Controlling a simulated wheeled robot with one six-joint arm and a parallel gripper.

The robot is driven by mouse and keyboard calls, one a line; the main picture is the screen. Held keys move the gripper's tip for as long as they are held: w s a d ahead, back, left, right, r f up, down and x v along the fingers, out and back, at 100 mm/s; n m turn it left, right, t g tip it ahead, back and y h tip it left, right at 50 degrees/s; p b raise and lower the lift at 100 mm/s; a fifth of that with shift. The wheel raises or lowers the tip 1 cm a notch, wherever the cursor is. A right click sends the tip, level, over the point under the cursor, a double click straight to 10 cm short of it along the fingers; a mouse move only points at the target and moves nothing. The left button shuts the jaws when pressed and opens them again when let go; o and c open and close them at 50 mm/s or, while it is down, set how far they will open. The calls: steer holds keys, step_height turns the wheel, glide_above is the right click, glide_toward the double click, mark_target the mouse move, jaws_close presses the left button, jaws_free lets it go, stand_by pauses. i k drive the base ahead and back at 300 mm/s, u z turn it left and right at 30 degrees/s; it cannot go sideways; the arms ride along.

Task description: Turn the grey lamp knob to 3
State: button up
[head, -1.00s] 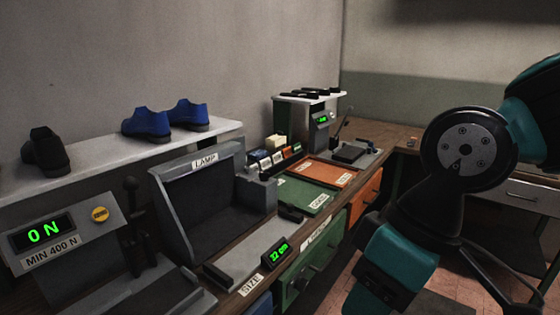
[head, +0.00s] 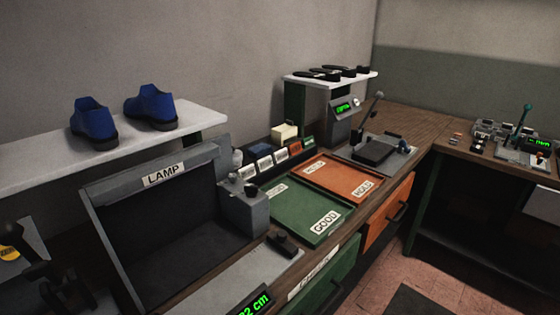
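The lamp booth, a grey open-fronted box with a dark inside and a LAMP label (head: 164,175), stands on the bench at the left. A small grey box (head: 243,207) is joined to its right side. A small rounded part (head: 250,190) shows on that box and may be the grey lamp knob. Its pointer and any numbers are too small to read. My gripper is not in view, and nothing of my arm shows.
A green tray (head: 275,211) and an orange tray (head: 345,166) lie right of the booth. A grey machine (head: 343,122) with a lever stands behind. Blue shoes (head: 151,108) sit on a white shelf (head: 212,118). Floor (head: 450,262) is free at the lower right.

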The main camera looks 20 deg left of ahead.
mark_target(232, 177)
steer(key=u, duration=0.05)
steer(key=i, duration=0.7)
steer(key=u, duration=0.75)
steer(key=i, duration=0.45)
steer(key=u, duration=0.45)
